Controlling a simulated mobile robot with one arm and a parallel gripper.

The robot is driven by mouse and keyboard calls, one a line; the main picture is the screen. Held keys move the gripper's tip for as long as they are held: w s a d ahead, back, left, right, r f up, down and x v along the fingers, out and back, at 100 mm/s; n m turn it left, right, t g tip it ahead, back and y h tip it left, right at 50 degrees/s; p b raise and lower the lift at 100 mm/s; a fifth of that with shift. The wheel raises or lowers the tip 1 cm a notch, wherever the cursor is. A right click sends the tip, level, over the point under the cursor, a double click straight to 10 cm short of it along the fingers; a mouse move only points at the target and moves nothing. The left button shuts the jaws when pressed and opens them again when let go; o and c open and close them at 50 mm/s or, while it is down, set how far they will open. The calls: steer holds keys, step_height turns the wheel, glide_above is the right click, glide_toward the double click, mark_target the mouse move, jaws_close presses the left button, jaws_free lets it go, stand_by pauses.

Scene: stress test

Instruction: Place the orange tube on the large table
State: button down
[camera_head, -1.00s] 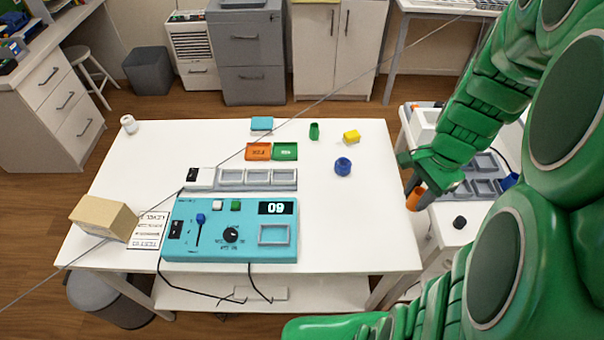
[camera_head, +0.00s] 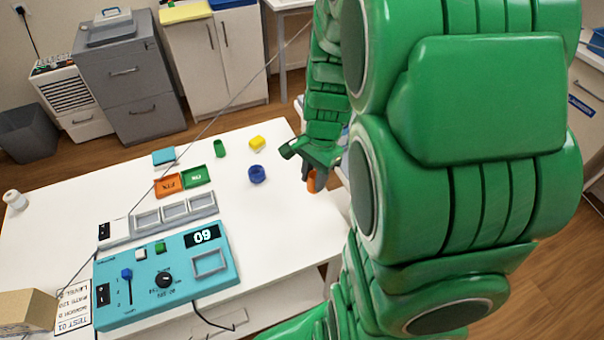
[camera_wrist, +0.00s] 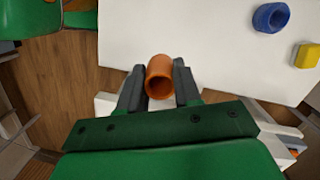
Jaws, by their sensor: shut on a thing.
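The orange tube (camera_wrist: 159,78) is held between the two dark fingers of my gripper (camera_wrist: 159,88), with its open end facing the wrist camera. In the head view only a small part of the tube (camera_head: 312,184) shows below my gripper (camera_head: 309,178). My gripper is shut on it, by the right edge of the large white table (camera_head: 262,218). The wrist view also shows the table (camera_wrist: 195,35) beyond the tube. I cannot tell how high the tube is above the tabletop.
A blue ring (camera_head: 257,174), a yellow block (camera_head: 257,143) and a green tube (camera_head: 219,148) stand near the table's far right part. Orange (camera_head: 168,186) and green (camera_head: 197,176) trays and a teal control panel (camera_head: 165,277) lie further left. The front right tabletop is bare.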

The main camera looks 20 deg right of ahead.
steer(key=w+f, duration=0.2)
steer(key=w+d+f, duration=0.1)
steer(key=w+f, duration=0.1)
steer(key=w, duration=0.1)
steer(key=w+f, duration=0.2)
steer(key=w, duration=0.1)
steer(key=shift+w+d+f, duration=0.25)
steer(key=shift+d+f, duration=0.05)
steer(key=shift+w+d+f, duration=0.1)
steer(key=shift+w+f, duration=0.5)
steer(key=shift+f, duration=0.1)
steer(key=shift+w+f, duration=0.1)
steer(key=shift+f, duration=1.5)
steer(key=shift+f, duration=0.2)
steer(key=c, duration=0.8)
jaws_free()
steer(key=shift+r, duration=0.1)
